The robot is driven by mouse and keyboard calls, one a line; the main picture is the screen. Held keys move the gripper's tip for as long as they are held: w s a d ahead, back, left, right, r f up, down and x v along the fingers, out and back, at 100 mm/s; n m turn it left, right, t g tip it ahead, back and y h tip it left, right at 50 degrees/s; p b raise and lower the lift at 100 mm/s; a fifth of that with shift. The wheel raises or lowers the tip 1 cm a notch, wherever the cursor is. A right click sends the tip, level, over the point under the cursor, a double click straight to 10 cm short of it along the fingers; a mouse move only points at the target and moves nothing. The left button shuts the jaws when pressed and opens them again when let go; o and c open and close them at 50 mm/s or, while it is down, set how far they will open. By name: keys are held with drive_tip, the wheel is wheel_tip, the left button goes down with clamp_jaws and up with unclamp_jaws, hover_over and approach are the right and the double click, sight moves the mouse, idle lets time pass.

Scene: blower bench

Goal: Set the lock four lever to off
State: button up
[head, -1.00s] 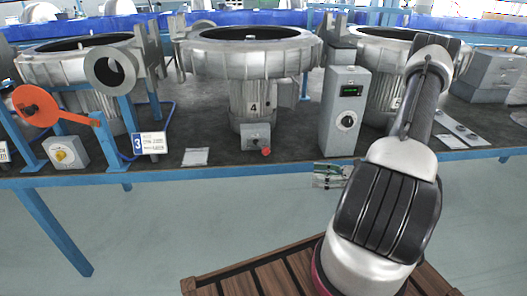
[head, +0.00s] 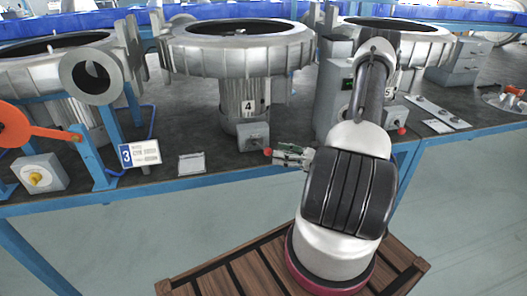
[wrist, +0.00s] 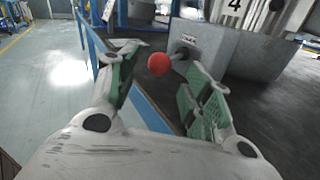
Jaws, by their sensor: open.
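The lock four lever ends in a red ball knob (head: 267,152) and comes out of a small grey box (head: 253,135) below the blower marked 4. In the wrist view the red knob (wrist: 158,64) shows between and beyond my open fingers, with the grey box (wrist: 235,50) to the right. My gripper (head: 280,155) is just right of the knob in the head view, at the bench's front edge. In the wrist view my gripper (wrist: 156,72) is empty. I cannot tell whether a finger touches the knob.
A grey control cabinet (head: 333,105) stands on the bench right of blower 4 (head: 240,55). Another red-knobbed box (head: 395,117) is further right. A card (head: 192,164) lies left of the lock four box. The blue bench edge (head: 230,178) runs below.

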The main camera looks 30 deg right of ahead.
sight(267, 152)
drive_tip(key=x, duration=0.5)
drive_tip(key=shift+w+a, duration=0.25)
clamp_jaws()
